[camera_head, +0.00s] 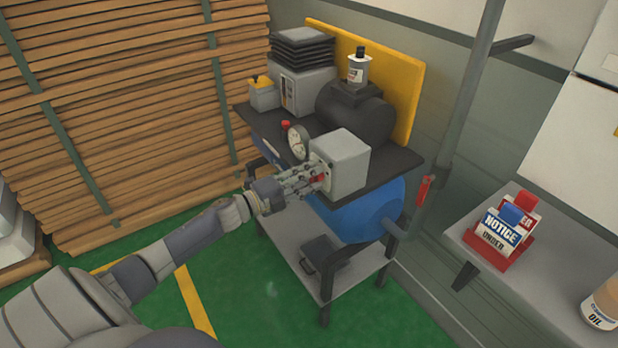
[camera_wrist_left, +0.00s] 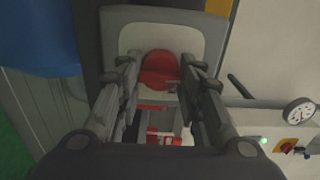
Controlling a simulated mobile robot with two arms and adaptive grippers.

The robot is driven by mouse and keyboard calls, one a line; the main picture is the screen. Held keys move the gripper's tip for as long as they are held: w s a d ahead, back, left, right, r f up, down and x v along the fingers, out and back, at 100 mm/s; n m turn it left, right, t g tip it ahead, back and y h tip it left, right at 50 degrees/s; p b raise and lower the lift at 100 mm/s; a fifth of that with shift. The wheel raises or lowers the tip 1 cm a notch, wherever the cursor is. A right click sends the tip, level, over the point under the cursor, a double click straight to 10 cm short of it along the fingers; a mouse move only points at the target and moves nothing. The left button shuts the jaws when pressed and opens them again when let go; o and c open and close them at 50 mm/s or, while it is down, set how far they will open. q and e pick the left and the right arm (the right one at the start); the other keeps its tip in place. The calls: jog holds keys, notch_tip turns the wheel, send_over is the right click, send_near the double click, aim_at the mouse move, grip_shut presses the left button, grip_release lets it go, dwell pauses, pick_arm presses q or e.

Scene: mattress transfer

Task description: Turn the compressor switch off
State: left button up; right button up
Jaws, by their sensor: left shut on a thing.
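The compressor has a blue tank (camera_head: 365,212) under a dark top plate. A light grey switch box (camera_head: 345,158) stands on that plate, with a red switch (camera_head: 320,178) on its left face. The red switch also shows in the left wrist view (camera_wrist_left: 160,68), on a pale plate between my fingers. My left gripper (camera_head: 312,180) reaches in from the left and is shut on the red switch. Its fingers partly hide the switch in the head view. I cannot tell the switch's on or off position. My right gripper is not in view.
A round gauge (camera_head: 298,142) stands beside the switch box. A dark motor (camera_head: 355,115) is behind it. A pipe with a red valve handle (camera_head: 423,190) rises at the right. A shelf holds a red notice rack (camera_head: 500,250) and an oil bottle (camera_head: 603,305). Wooden slats (camera_head: 130,130) fill the left.

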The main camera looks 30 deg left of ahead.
pick_arm(q)
jog(key=shift+a, duration=0.1)
jog(key=o, duration=1)
jog(key=shift+o, duration=0.3)
jog(key=shift+s, duration=0.1)
jog(key=v, duration=1.1)
jog(key=shift+s, duration=0.4)
jog(key=shift+a, duration=0.1)
